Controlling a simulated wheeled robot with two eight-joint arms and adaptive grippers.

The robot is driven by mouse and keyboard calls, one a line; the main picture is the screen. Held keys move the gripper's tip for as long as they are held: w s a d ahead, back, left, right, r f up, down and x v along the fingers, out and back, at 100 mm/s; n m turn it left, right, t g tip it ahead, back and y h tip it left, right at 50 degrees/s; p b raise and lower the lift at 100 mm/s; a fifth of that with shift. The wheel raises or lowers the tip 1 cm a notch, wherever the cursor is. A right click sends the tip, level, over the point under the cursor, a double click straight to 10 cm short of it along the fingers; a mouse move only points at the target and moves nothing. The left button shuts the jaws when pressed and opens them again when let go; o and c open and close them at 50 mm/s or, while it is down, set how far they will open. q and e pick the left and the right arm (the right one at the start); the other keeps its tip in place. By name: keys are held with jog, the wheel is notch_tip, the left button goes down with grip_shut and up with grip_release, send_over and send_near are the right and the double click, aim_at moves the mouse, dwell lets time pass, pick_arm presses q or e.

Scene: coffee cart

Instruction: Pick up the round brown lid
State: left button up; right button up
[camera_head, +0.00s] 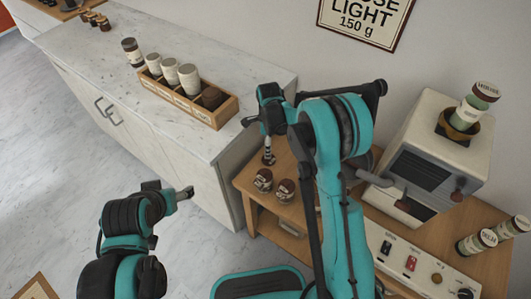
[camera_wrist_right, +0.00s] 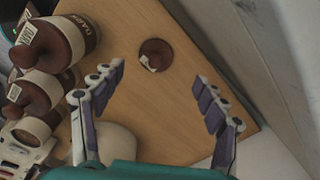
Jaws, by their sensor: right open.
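The round brown lid (camera_wrist_right: 155,54) lies on the wooden table, with a small white label at its edge. In the right wrist view it sits ahead of my right gripper (camera_wrist_right: 163,93), roughly between the lines of the two spread fingers and apart from them. My right gripper is open and empty; in the head view it (camera_head: 267,138) hangs over the table's far left corner. My left gripper (camera_head: 187,192) is over the floor at the left, clear of the table; its jaw opening is not clear.
Brown-topped containers (camera_head: 263,180) stand near the lid; several show at left in the wrist view (camera_wrist_right: 62,42). A wooden crate of cups (camera_head: 218,116) sits on the white counter (camera_head: 90,55). A grey-white machine (camera_head: 425,155) stands right of my right arm. Table edges are close to the lid.

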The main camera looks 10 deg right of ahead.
notch_tip(320, 180, down, 2)
jog(key=shift+s+f+b, duration=0.1)
jog(key=shift+b, duration=0.25)
jog(key=f+b, duration=0.1)
jog(key=f, duration=0.1)
jog(key=f+b, duration=0.1)
jog(key=f, duration=0.2)
jog(key=shift+s, duration=0.2)
jog(key=shift+r, duration=0.1)
jog(key=c, duration=1.1)
